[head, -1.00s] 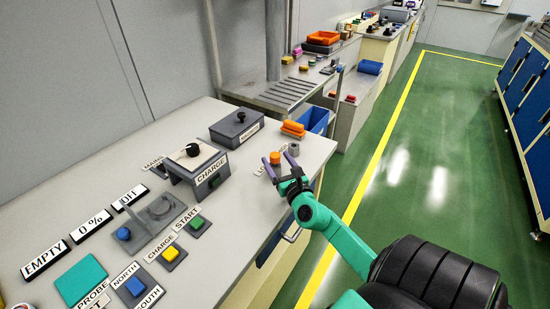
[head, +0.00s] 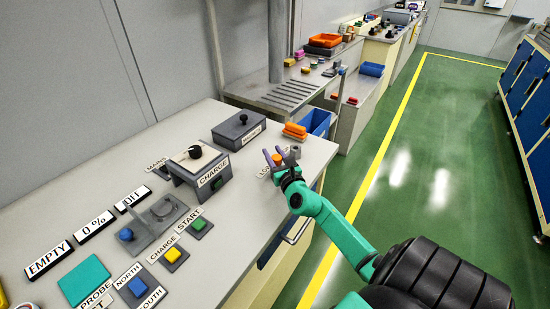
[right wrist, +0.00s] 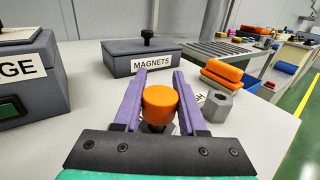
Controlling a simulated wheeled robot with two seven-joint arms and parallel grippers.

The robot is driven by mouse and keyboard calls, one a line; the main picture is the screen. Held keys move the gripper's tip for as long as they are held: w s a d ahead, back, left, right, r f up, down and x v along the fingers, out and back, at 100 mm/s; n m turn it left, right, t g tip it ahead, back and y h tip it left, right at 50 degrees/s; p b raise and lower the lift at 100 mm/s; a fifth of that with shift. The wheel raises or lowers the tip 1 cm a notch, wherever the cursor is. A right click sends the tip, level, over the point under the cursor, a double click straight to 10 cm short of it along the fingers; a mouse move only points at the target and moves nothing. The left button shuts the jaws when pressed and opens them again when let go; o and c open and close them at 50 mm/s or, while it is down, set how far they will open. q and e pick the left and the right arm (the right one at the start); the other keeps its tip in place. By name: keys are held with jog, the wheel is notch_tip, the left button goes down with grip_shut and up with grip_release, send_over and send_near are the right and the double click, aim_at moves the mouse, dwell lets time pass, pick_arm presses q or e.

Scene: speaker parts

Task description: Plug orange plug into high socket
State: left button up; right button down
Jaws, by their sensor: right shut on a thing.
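The orange plug (right wrist: 160,104) is a short orange cylinder between the purple fingers of my right gripper (right wrist: 157,98) in the right wrist view. The gripper is shut on it. A grey part shows just below the plug, mostly hidden. In the head view the plug (head: 277,159) and my right gripper (head: 274,157) are near the bench's right edge. A grey hexagonal socket (right wrist: 217,106) stands right of the fingers, beside a partly hidden label ending in H; this socket (head: 294,151) also shows in the head view. My left gripper is not in view.
A grey MAGNETS box (right wrist: 148,60) with a black knob stands behind the plug. Orange blocks (right wrist: 226,74) lie behind the hexagonal socket. The CHARGE unit (head: 197,167) is left of my gripper.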

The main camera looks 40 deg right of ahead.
notch_tip(320, 180, up, 20)
jog(key=p, duration=1.3)
jog(key=shift+p, duration=0.35)
jog(key=shift+r+p, duration=2.7)
jog(key=shift+p, duration=0.2)
